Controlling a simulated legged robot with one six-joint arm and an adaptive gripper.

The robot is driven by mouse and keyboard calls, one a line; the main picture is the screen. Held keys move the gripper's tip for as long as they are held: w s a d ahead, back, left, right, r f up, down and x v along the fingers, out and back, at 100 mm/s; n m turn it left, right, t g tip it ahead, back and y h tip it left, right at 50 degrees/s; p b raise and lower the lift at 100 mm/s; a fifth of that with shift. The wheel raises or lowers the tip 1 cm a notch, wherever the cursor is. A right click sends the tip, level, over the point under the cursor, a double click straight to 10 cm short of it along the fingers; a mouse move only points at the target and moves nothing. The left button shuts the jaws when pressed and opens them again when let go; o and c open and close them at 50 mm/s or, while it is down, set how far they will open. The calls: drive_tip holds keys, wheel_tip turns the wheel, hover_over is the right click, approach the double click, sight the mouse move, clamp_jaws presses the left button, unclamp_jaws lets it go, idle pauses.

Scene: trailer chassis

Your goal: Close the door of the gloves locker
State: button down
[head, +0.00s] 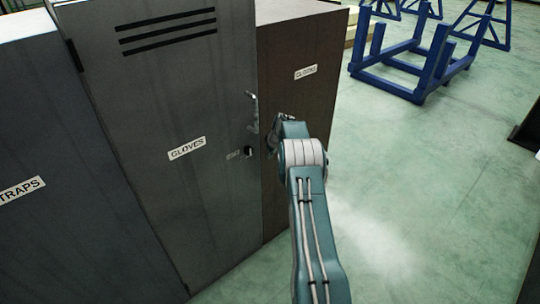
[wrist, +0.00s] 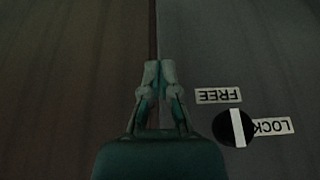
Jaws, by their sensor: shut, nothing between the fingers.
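The gloves locker door (head: 185,195) is a tall grey panel with a GLOVES label (head: 187,148), top vents and a handle (head: 252,110) near its right edge. It looks shut or nearly so; I cannot tell if it is fully flush. A round black lock knob (head: 248,152) sits below the handle. In the wrist view the knob (wrist: 233,128) has a white bar between inverted FREE and LOCK labels. My gripper (head: 274,135) is shut and empty at the door's right edge. In the wrist view my gripper (wrist: 159,75) is over the seam between the grey door (wrist: 250,50) and brown surface. Contact is unclear.
The STRAPS locker (head: 40,130) stands on the left and a brown locker (head: 300,40) with a small label stands on the right. Blue metal frames (head: 420,75) stand at the back right. The green floor (head: 430,190) at right is open.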

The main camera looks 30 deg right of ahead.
drive_tip(key=a+v, duration=0.1)
drive_tip(key=v, duration=0.8)
drive_tip(key=s+a+r, duration=0.6)
drive_tip(key=a+r, duration=0.4)
drive_tip(key=r, duration=0.1)
drive_tip(key=s+a+r, duration=0.6)
drive_tip(key=a+r, duration=0.5)
drive_tip(key=s+a+r+m, duration=0.1)
drive_tip(key=s+a+r, duration=0.1)
drive_tip(key=s+a, duration=0.35)
drive_tip(key=s+a+r, duration=0.2)
drive_tip(key=s+a, duration=0.1)
drive_tip(key=s, duration=0.5)
drive_tip(key=s+a+f, duration=0.2)
drive_tip(key=s, duration=0.5)
drive_tip(key=s+a+f+t, duration=0.1)
drive_tip(key=s+a+f, duration=0.1)
drive_tip(key=s, duration=0.5)
drive_tip(key=shift+a+m+h, duration=0.15)
drive_tip(key=shift+m+h, duration=0.15)
drive_tip(key=shift+h, duration=0.1)
